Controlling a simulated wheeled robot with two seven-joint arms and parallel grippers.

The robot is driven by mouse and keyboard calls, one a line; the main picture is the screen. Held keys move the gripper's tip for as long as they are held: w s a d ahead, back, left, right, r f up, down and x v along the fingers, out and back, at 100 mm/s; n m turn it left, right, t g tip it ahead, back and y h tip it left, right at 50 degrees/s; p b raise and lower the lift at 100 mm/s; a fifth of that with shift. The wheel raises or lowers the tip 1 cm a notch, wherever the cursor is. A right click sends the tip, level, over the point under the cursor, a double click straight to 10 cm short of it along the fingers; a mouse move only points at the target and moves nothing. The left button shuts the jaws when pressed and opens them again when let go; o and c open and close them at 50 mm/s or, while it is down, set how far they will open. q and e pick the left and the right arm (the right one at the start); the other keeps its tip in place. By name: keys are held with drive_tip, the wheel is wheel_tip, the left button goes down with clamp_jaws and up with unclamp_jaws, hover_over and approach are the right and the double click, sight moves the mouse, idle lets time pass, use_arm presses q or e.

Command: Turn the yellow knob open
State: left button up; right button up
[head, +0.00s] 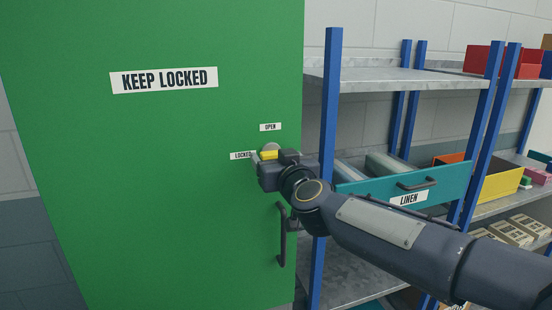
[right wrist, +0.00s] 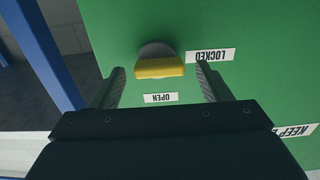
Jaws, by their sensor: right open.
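The yellow knob (head: 268,155) is a bar on a round grey plate on the green door (head: 160,190). It lies level, one end toward the LOCKED label (head: 242,155); the OPEN label (head: 270,127) is above it. My right gripper (head: 271,160) is at the knob and covers part of it in the head view. In the right wrist view, which shows the door upside down, my right gripper (right wrist: 159,72) is open, with one finger beyond each end of the yellow knob (right wrist: 160,68) and a gap on both sides. My left gripper is not in view.
A black door handle (head: 282,235) is below the knob. A blue-posted shelf rack (head: 332,110) stands right of the door, holding a teal LINEN drawer (head: 390,193) and a yellow bin (head: 500,184). My right arm passes in front of the rack. A KEEP LOCKED sign (head: 164,80) is higher on the door.

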drive_tip(key=shift+c, duration=0.4)
drive_tip(key=c, duration=0.9)
drive_tip(key=shift+m, duration=0.3)
drive_tip(key=m, duration=0.3)
drive_tip(key=shift+d+m, duration=0.1)
drive_tip(key=shift+m, duration=0.3)
drive_tip(key=m, duration=0.4)
drive_tip(key=shift+d, duration=0.1)
drive_tip(key=m+b, duration=0.1)
drive_tip(key=m, duration=0.4)
drive_tip(key=shift+d+m+b, duration=0.15)
drive_tip(key=shift+m+b, duration=0.3)
drive_tip(key=shift+m, duration=1.75)
